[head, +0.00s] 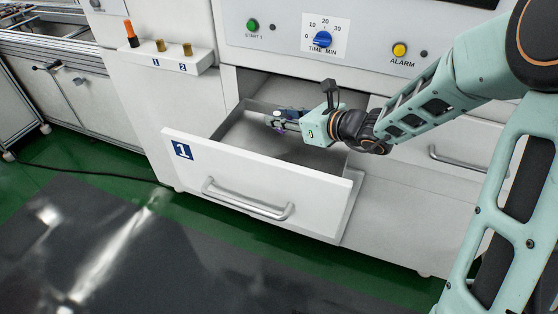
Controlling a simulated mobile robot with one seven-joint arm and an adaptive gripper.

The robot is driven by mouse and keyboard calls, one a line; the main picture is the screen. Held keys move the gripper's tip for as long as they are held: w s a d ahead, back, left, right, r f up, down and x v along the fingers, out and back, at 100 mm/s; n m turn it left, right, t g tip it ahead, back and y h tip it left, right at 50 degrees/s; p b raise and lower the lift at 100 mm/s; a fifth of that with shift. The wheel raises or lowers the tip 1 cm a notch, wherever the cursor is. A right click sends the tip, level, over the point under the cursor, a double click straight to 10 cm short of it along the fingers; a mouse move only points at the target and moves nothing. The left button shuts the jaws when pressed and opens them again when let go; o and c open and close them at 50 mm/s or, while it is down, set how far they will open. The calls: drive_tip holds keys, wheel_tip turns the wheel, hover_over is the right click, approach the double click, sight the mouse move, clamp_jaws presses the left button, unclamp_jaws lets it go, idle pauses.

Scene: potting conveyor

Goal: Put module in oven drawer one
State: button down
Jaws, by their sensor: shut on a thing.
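Oven drawer one (300,200), white with a blue "1" label and a metal bar handle, is pulled open. My gripper (276,121) reaches in over the open drawer from the right, near its back half. It is shut on a small dark object with a purple spot, taken to be the module (279,128). The module is small and partly hidden by the fingers. I cannot tell whether it touches the drawer floor.
The oven front above carries a green start button (253,25), a blue time dial (323,40) and a yellow alarm button (399,50). A white shelf (170,62) with an orange-topped item (131,33) is at upper left. A second drawer's handle (460,160) is at right, behind my arm.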

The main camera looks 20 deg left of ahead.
sight(279, 154)
wheel_tip(279, 154, down, 10)
drive_tip(key=shift+a+r+b, duration=0.1)
drive_tip(key=shift+a+b, duration=0.05)
drive_tip(key=shift+b, duration=1)
drive_tip(key=shift+f, duration=0.2)
drive_tip(key=c, duration=1.6)
unclamp_jaws()
drive_tip(key=shift+r, duration=0.1)
drive_tip(key=shift+r, duration=0.15)
drive_tip(key=p+v, duration=0.1)
drive_tip(key=v, duration=1.1)
drive_tip(key=shift+p, duration=0.4)
